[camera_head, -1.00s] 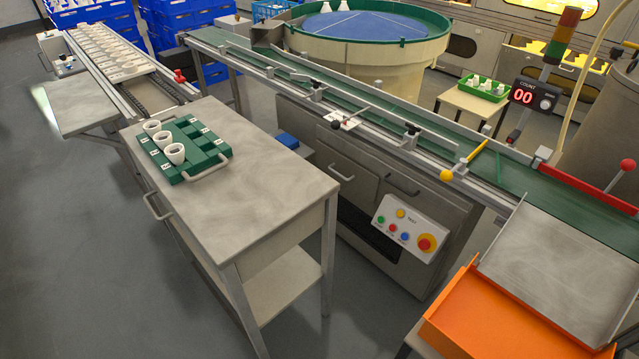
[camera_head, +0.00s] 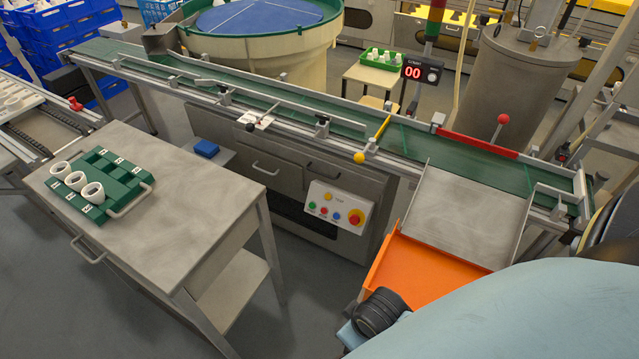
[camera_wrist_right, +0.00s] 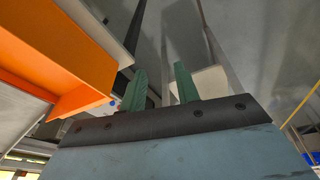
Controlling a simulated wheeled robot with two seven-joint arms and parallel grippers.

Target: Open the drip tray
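Below the green conveyor, the grey cabinet (camera_head: 290,165) has two front panels with bar handles: a left handle (camera_head: 265,170) and a right handle (camera_head: 325,172). Both panels look shut, and a dark slot runs beneath them. I cannot tell which part is the drip tray. My right gripper (camera_wrist_right: 160,70) shows two green fingers apart, with nothing between them. In the head view my light-blue right arm comes in at lower right, in front of the orange chute, and its fingers are hidden. My left gripper is not in view.
The orange chute (camera_head: 428,268) is close to my right arm; it also shows in the right wrist view (camera_wrist_right: 60,60). A button panel (camera_head: 335,208) stands at the cabinet front. A grey table (camera_head: 165,195) with a green fixture (camera_head: 125,190) is at left. Floor between is clear.

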